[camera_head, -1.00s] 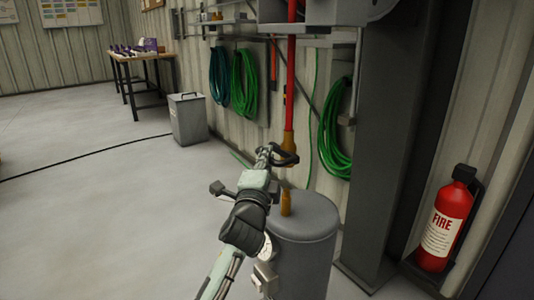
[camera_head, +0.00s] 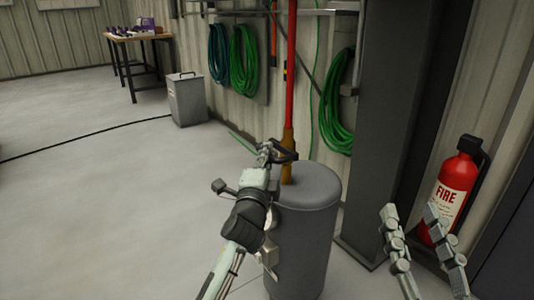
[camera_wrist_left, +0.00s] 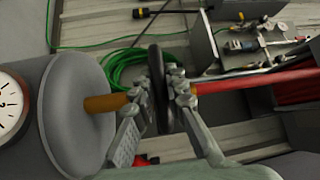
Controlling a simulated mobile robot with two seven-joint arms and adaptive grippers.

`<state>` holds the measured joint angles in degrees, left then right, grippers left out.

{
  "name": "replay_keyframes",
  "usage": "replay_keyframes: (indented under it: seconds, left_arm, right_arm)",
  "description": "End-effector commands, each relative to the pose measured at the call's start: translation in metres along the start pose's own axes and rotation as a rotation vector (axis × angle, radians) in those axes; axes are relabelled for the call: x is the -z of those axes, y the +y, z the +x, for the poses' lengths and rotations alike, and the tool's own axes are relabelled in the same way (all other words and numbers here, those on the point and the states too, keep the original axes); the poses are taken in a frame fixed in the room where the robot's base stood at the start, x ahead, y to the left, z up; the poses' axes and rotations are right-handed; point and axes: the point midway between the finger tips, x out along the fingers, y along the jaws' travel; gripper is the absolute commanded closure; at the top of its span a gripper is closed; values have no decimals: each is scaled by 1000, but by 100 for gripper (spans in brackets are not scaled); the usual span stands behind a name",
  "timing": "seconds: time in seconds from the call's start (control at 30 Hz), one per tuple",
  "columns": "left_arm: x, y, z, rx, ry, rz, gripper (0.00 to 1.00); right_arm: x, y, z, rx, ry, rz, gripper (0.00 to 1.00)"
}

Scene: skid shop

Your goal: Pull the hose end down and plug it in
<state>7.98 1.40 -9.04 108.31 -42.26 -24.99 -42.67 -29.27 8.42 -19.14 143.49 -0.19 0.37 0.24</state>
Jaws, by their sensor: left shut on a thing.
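The red hose (camera_head: 291,70) hangs down from above, with a brass end (camera_head: 288,140) at its bottom. My left gripper (camera_head: 276,153) is shut on the hose end, beside a black ring, just above the tank. A brass port (camera_head: 287,175) stands up from the top of the grey tank (camera_head: 312,235). The left wrist view shows the brass port (camera_wrist_left: 106,103) in line with the red hose (camera_wrist_left: 260,80). My fingers and the black ring (camera_wrist_left: 158,88) hide whether the two brass parts touch. My right gripper (camera_head: 411,211) is empty, its fingers spread apart, right of the tank.
A fire extinguisher (camera_head: 455,187) stands at the right, behind my right gripper. A dark grey column (camera_head: 385,120) rises behind the tank. Coiled green hoses (camera_head: 243,60) hang on the wall. A grey bin (camera_head: 187,100) stands at the left back.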

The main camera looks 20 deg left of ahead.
Motion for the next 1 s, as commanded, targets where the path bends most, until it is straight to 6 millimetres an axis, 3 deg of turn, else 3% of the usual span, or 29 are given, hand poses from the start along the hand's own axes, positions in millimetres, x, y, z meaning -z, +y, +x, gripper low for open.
replay_keyframes:
  seconds: [0.37, 0.4, 0.57, 0.87, 1.0]
  left_arm:
    - [0, 5, -1, -8, 0, 0, 100]
    - [0, 5, -1, -8, 0, 0, 85]
    - [0, 4, -1, -6, -1, 1, 66]
    - [0, 2, -2, -2, 0, 1, 66]
    - [0, 3, -14, -3, 0, 1, 66]
  right_arm:
    - [1, 0, 0, -1, 9, -1, 60]
    - [1, 0, 0, -1, 8, -1, 60]
    - [1, 0, 0, -1, 9, -1, 60]
    - [0, 1, 0, -1, 5, -2, 60]
    - [0, 1, 0, -1, 5, -2, 60]
